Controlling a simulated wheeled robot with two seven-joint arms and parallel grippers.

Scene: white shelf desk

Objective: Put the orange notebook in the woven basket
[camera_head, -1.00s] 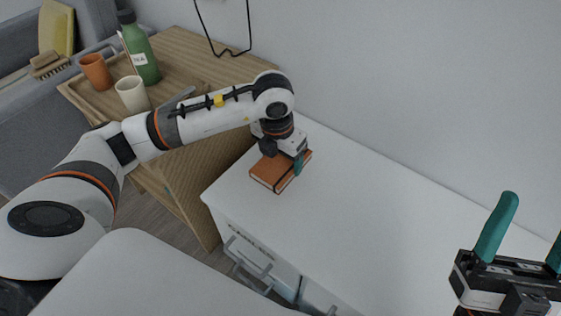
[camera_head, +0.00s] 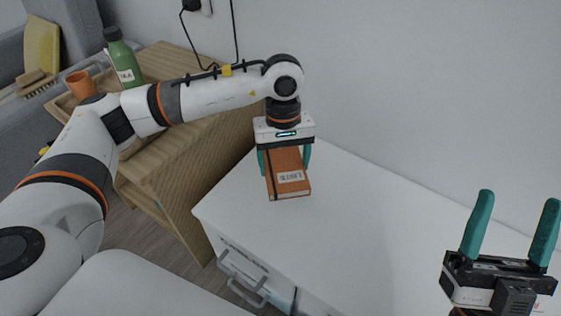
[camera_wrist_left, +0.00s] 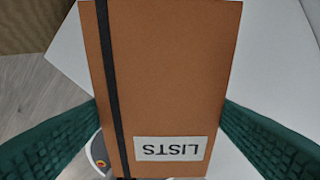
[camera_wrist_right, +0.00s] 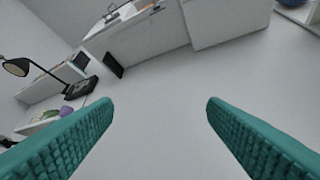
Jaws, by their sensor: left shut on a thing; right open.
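The orange notebook (camera_head: 287,178) has a dark elastic band and a white label. My left gripper (camera_head: 285,160) is shut on it by its two side edges, above the left end of the white desk. In the left wrist view the notebook (camera_wrist_left: 170,75) fills the middle, its label reads "LISTS", and a teal finger presses each side. I cannot tell how far it is above the desk top. My right gripper (camera_head: 508,235) is open and empty over the right part of the desk; its spread fingers also show in the right wrist view (camera_wrist_right: 160,120). No woven basket shows clearly.
The white desk top (camera_head: 350,235) is clear between the grippers. A wooden cabinet (camera_head: 185,180) stands at the left, with a green bottle (camera_head: 124,62) and an orange cup (camera_head: 80,84). A black lamp (camera_wrist_right: 17,67) and a white shelf unit show in the right wrist view.

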